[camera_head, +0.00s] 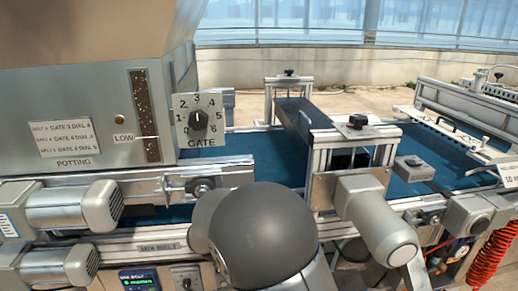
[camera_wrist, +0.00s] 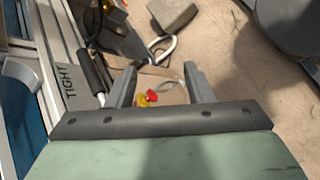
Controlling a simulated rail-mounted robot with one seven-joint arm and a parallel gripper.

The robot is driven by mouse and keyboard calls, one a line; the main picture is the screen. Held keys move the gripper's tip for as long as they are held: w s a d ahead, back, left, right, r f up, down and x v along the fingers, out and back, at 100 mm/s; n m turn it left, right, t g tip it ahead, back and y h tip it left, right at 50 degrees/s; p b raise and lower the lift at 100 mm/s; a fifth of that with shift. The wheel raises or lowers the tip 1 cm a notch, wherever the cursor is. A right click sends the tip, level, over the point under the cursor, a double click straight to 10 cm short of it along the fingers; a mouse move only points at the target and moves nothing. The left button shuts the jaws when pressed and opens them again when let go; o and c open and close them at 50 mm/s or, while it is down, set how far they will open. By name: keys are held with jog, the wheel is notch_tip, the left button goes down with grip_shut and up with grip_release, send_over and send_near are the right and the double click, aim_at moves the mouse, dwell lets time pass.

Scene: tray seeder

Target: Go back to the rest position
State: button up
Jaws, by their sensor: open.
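My gripper (camera_wrist: 160,80) shows in the wrist view with its two grey fingers apart and nothing between them. It points down past the side of the machine toward the tan floor. A black lever handle (camera_wrist: 91,73) beside a plate marked TIGHT (camera_wrist: 69,84) is left of the fingers, apart from them. A small red and yellow item (camera_wrist: 149,97) shows beyond, between the fingers. In the head view my arm's dark rounded link stands in front of the machine, at the lower middle. My gripper is hidden there.
The potting hopper with its GATE dial (camera_head: 198,120) stands at the left. A blue belt (camera_head: 245,150) runs behind my arm, under a metal frame (camera_head: 350,133). Motors (camera_head: 75,206) jut out in front. A red coiled hose (camera_head: 490,258) hangs at the right. A grey block (camera_wrist: 172,14) lies on the floor.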

jog(key=s+d+r+m+y+p, duration=0.4)
jog(key=s+d+r+m+p, duration=0.1)
jog(key=s+r, duration=0.4)
jog(key=s+d+r+m+y+p, duration=0.5)
jog(key=s+d+r+m+p, duration=0.1)
jog(key=s+r, duration=0.4)
jog(key=shift+s+d+r+m+g, duration=0.2)
jog(key=shift+d+r+m+g, duration=0.1)
jog(key=shift+d+r+g, duration=0.15)
jog(key=shift+d, duration=0.1)
